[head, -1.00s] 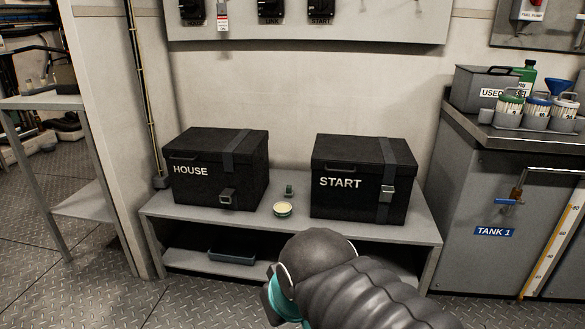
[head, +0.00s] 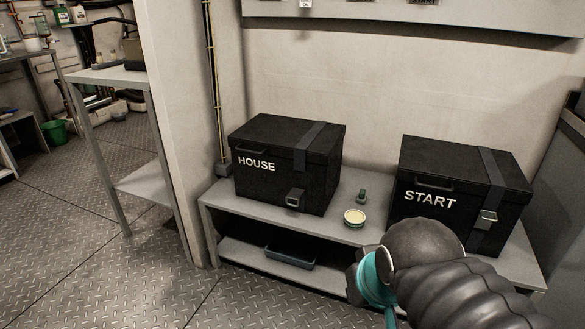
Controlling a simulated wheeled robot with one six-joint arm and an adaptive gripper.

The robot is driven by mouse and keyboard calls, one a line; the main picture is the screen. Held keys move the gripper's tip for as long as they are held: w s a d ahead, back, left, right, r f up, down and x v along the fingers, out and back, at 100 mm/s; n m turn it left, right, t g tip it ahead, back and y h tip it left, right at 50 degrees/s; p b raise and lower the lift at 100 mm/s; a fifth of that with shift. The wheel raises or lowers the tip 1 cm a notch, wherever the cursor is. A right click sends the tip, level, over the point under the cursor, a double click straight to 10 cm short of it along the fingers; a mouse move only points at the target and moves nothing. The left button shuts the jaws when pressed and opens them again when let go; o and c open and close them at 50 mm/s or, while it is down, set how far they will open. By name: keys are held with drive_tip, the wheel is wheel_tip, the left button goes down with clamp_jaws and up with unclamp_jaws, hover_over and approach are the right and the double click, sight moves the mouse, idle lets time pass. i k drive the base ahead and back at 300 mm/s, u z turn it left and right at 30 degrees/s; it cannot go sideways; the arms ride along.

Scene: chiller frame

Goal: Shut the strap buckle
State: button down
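Two black lidded boxes with straps stand on a grey bench. The HOUSE box (head: 262,184) is at left, its strap (head: 313,143) crossing the lid. Its strap buckle (head: 295,200) sits low on the front and appears to stick out, with no clear strap between it and the lid edge. The START box (head: 428,219) is at right; its strap runs down the front to a buckle (head: 487,218) that looks shut. My gripper (head: 368,283), dark with teal parts, is in front of the bench, right of and below the HOUSE buckle and apart from it. Its fingertips are not clearly visible.
A round tin (head: 355,217) and a small green item (head: 361,196) lie on the bench (head: 325,230) between the boxes. A blue-grey tray (head: 290,257) sits on the lower shelf. A wall edge and a metal rack (head: 112,77) stand left. The floor at front left is clear.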

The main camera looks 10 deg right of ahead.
sight(295, 194)
drive_tip(key=u, duration=0.2)
drive_tip(key=k, duration=0.6)
drive_tip(key=u, duration=0.65)
drive_tip(key=k, duration=0.75)
drive_tip(key=z, duration=0.3)
drive_tip(key=i, duration=0.7)
drive_tip(key=z, duration=0.35)
